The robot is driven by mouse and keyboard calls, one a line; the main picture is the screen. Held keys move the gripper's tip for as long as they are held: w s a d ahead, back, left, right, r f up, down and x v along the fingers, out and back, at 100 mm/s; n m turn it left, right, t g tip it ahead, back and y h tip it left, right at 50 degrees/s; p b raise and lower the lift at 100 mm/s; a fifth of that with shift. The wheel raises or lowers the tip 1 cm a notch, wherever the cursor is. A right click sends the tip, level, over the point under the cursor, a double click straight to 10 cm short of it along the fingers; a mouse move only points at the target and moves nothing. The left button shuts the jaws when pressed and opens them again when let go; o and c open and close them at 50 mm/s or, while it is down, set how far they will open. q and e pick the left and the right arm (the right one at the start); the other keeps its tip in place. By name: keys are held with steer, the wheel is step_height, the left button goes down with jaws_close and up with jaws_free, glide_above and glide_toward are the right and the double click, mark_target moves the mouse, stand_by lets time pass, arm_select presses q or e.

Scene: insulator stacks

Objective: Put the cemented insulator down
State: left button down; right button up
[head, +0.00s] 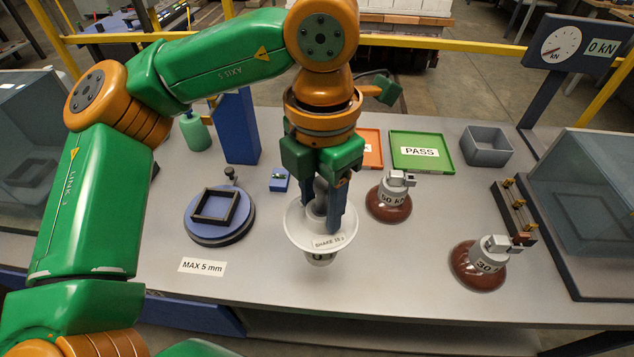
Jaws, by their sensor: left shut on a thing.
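A white disc-shaped insulator (294,226) with a grey top fitting is in the middle of the head view, over the table. My left gripper (328,205) points down and is shut on its top fitting. A small light cup-like part with a dark mark (321,259) shows just below the disc. I cannot tell whether it belongs to the insulator or whether it touches the table. A tag reading "SHAKE 10 s" (328,242) shows at the disc's front. My right gripper is not in view.
Brown insulators marked 50 kN (388,208) and 30 (477,279) stand to the right. A round blue stand with a square frame (222,236) is at left. A green PASS tray (427,167), orange tray (371,163) and grey bin (486,158) lie behind. The front middle table is clear.

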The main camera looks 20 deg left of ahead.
arm_select(q)
steer(key=w+f, duration=0.2)
steer(key=f, duration=0.1)
steer(key=shift+w+f+p, duration=0.1)
steer(key=shift+w+p, duration=0.2)
steer(key=shift+w, duration=0.1)
step_height(320, 180, down, 3)
steer(key=shift+w+f, duration=0.15)
steer(key=shift+f, duration=0.05)
steer(key=shift+f, duration=0.2)
steer(key=shift+c, duration=1.5)
jaws_free()
steer(key=shift+r, duration=0.1)
